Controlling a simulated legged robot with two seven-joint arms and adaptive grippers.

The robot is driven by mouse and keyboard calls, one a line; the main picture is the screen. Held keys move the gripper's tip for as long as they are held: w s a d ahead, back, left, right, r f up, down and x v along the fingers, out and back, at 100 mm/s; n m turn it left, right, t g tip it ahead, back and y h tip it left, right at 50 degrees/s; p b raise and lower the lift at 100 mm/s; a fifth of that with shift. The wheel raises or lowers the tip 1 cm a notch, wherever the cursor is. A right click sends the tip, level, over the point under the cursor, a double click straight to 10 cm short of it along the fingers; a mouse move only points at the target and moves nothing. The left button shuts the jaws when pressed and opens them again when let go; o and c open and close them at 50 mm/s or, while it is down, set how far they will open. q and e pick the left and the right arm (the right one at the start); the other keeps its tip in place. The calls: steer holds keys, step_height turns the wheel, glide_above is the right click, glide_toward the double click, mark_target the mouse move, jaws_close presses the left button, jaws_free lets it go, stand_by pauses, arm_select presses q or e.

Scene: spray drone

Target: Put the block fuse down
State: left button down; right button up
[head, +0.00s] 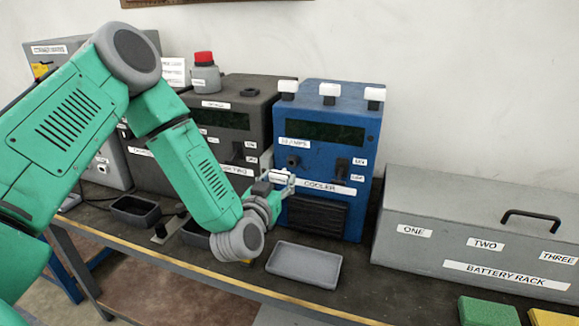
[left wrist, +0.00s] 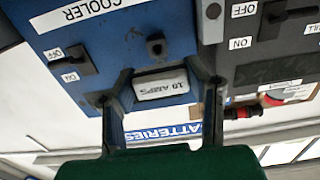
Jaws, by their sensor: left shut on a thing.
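The block fuse (left wrist: 160,88) is a small pale block marked 10 AMPS, between the two dark fingers of my left gripper (left wrist: 164,90) in the left wrist view. In the head view, my left gripper (head: 284,182) is shut on it in front of the blue cooler box (head: 322,205). The fuse shows there only as a small pale piece (head: 278,176) at the fingertips, partly hidden by the gripper. It is held above the bench, over the back of an empty shallow grey tray (head: 304,264). My right gripper is not in view.
Three white-topped blocks (head: 329,90) stand on the cooler. A dark grey box (head: 230,95) stands to its left, a grey battery rack (head: 480,235) to its right. Dark trays (head: 135,211) lie at left. Green and yellow pads (head: 489,311) lie at front right. Bare bench lies right of the grey tray.

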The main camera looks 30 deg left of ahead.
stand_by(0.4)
arm_select(q)
steer(key=s+d+f+m+h+b, duration=0.2)
steer(key=s+d+f+h+b, duration=0.2)
steer(key=s+d+f+b, duration=0.4)
steer(key=s+d+f, duration=0.1)
steer(key=d+f, duration=0.4)
steer(key=shift+d+f+m+t, duration=0.3)
steer(key=shift+d+f+m, duration=0.1)
steer(key=shift+h, duration=0.4)
